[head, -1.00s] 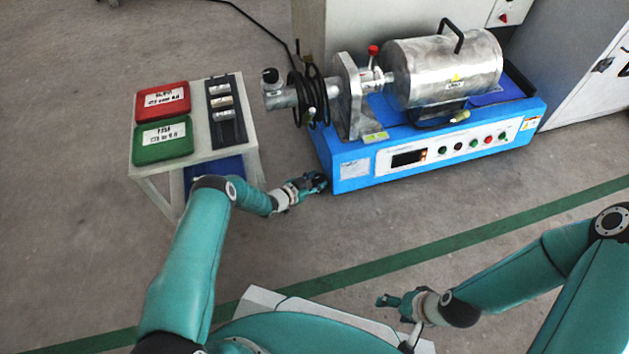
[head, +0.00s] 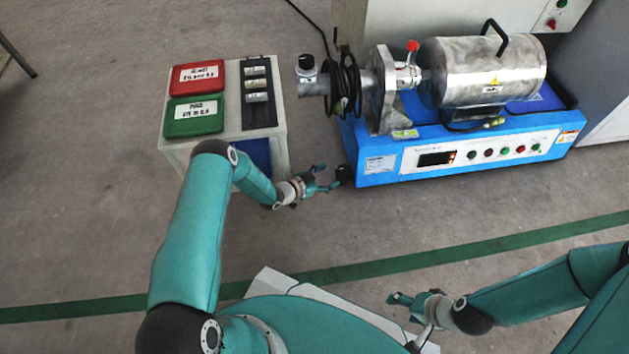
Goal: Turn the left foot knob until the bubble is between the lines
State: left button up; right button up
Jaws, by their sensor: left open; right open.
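The blue machine (head: 375,166) stands on the floor with a metal drum (head: 485,75) on top. A black foot knob (head: 343,175) shows at the machine's front left corner, near the floor. My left gripper (head: 328,181) is open, with its fingers pointing right at the knob. Its fingertips are very close to the knob; I cannot tell whether they touch. My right gripper (head: 393,299) is open and empty, low at the right above the floor, well away from the machine. I cannot make out the bubble or its lines.
A small table (head: 236,140) at the left holds a red box (head: 197,77), a green box (head: 194,117) and a black holder (head: 257,68) with metal pieces. It stands close to my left arm. Grey floor (head: 400,225) with a green line lies open in front.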

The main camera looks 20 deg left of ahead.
pick_arm(q)
jog(key=v, duration=0.5)
jog(key=shift+s+a+r, duration=0.15)
jog(key=shift+s, duration=0.15)
